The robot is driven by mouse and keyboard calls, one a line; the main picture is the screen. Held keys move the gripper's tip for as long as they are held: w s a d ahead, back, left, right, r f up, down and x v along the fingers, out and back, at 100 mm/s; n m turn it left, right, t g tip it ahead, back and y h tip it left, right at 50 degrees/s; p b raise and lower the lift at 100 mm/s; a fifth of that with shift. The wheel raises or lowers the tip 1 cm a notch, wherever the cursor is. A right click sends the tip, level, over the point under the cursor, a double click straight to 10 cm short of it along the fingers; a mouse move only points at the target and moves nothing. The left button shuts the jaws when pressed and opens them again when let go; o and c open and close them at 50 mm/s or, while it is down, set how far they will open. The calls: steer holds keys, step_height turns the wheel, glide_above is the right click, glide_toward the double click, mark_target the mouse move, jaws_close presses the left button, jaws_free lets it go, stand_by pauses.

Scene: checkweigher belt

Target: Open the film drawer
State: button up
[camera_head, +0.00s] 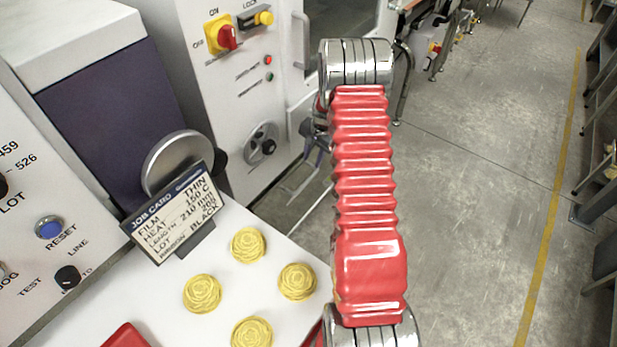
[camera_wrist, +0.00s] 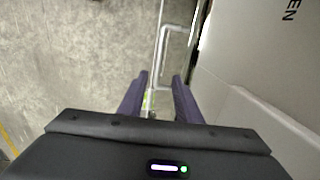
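No part is clearly identifiable as the film drawer. A pale panel (camera_wrist: 255,65) with the letters "EN" fills the right of the wrist view; I cannot tell whether it is the drawer front. My gripper (camera_wrist: 160,77) points down, its two dark purple fingers apart beside this panel. Nothing is visibly clamped; a thin metal frame (camera_wrist: 163,45) shows beyond and between the fingertips, and I cannot tell if they touch it. In the head view my gripper (camera_head: 316,143) is small and partly hidden behind my red arm, beside the white cabinet (camera_head: 235,110).
The cabinet has a red switch (camera_head: 227,38), a round handwheel (camera_head: 262,143) and a vertical handle (camera_head: 301,40). A job card (camera_head: 172,212) and several yellow discs (camera_head: 249,245) are on the white surface at lower left.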

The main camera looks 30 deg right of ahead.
mark_target(307, 180)
steer(key=f, duration=0.4)
steer(key=w+f, duration=0.1)
steer(key=f, duration=0.3)
steer(key=w+f, duration=0.1)
steer(key=f, duration=0.4)
steer(key=shift+w+a, duration=0.15)
steer(key=shift+a, duration=0.25)
steer(key=shift+c, duration=0.4)
jaws_close()
steer(key=shift+w, duration=0.1)
